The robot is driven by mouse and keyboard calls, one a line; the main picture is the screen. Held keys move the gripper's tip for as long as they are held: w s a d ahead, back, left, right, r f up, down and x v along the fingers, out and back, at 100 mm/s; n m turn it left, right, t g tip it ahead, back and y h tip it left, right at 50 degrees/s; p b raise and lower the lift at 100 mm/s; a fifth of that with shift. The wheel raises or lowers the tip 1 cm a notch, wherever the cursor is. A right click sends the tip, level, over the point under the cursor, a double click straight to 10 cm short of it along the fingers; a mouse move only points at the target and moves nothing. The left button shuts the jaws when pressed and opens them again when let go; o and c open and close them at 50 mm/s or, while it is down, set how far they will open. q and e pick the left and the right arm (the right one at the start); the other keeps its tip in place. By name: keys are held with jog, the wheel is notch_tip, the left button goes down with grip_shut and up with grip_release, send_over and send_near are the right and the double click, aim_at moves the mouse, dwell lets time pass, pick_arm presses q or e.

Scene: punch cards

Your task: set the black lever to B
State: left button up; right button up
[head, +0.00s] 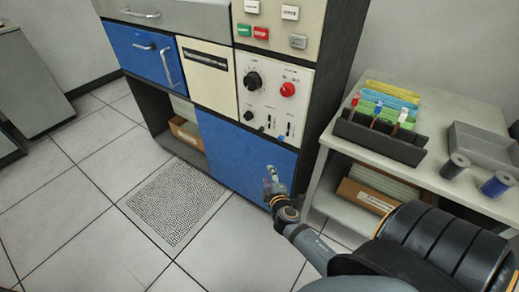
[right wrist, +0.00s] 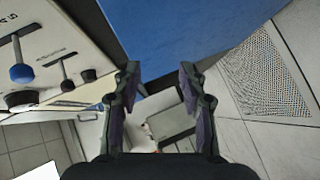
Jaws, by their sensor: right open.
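The black lever (right wrist: 67,84) shows in the right wrist view at the left, a short stem with a dark knob on the pale control panel. In the head view the levers (head: 289,128) are small marks low on that panel, and their letters are too small to read. My right gripper (right wrist: 160,70) is open and empty, with the lever to the left of its fingers, apart from them. In the head view my right gripper (head: 271,178) is in front of the blue lower door, below the panel. My left gripper is not in view.
A blue-knobbed lever (right wrist: 20,72) stands beside the black one. A side table (head: 425,166) with a card rack (head: 380,137) stands right of the machine.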

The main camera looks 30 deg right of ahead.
aim_at(262, 131)
notch_tip(262, 131, up, 13)
jog(key=n+t+h+b, duration=0.1)
jog(key=t+h+b, duration=0.1)
jog(key=t, duration=0.2)
jog(key=x, duration=0.3)
jog(key=p+x, duration=0.1)
jog(key=x, duration=0.3)
jog(key=a+x, duration=0.1)
jog(key=x, duration=0.3)
jog(key=shift+w+f, duration=0.1)
jog(key=shift+w, duration=0.15)
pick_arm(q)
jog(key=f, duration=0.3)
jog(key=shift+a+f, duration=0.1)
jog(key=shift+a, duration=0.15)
pick_arm(e)
grip_shut()
